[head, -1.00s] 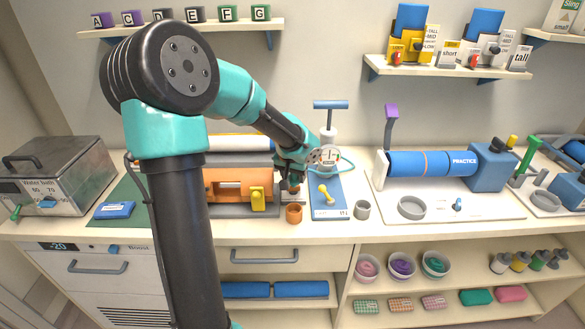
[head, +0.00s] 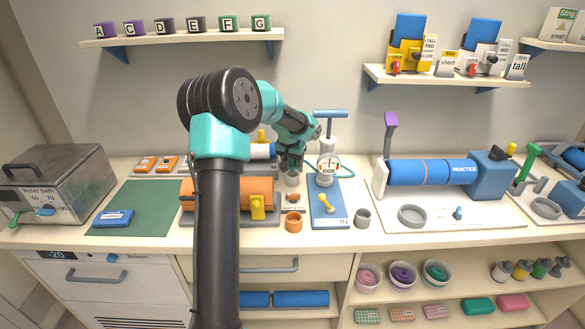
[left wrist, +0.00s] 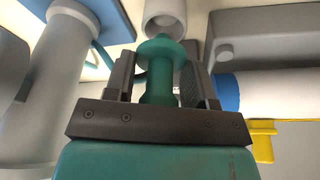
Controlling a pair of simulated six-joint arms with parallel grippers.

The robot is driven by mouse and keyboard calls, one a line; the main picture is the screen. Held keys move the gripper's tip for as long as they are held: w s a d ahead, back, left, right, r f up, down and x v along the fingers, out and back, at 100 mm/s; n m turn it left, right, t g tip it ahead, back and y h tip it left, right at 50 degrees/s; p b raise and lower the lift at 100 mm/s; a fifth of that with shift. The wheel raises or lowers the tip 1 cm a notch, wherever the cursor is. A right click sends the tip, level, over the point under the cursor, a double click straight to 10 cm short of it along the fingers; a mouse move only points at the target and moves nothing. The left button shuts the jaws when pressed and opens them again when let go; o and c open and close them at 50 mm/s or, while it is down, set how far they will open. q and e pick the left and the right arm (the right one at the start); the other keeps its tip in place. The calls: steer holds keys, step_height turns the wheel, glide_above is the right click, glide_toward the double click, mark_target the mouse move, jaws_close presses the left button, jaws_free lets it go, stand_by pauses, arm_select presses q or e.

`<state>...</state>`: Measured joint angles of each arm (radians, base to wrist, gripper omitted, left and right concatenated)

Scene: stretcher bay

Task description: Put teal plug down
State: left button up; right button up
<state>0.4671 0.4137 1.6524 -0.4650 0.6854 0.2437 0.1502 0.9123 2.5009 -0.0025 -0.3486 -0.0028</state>
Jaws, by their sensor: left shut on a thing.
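My left gripper (head: 290,166) is shut on the teal plug (left wrist: 160,66), which shows between its two fingers in the left wrist view. The plug has a wide flange and a narrower stem. In the head view I cannot make the plug out between the fingers. A grey cup-like cylinder (head: 292,179) stands just below the fingertips. A pale round hollow part (left wrist: 166,18) lies just beyond the plug's tip in the left wrist view; I cannot tell whether they touch. My right gripper is not in view.
An orange ring cup (head: 293,221) and a grey cup (head: 362,218) stand near the front edge. A blue board (head: 327,206) with a gauge pump is right of the gripper. An orange roll (head: 225,200) lies left. The green mat (head: 135,222) has free room.

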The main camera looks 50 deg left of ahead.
mark_target(292, 164)
arm_select(q)
steer(key=shift+w+a, duration=0.2)
steer(key=shift+a, duration=0.05)
steer(key=shift+f, duration=1.75)
steer(key=shift+f, duration=0.35)
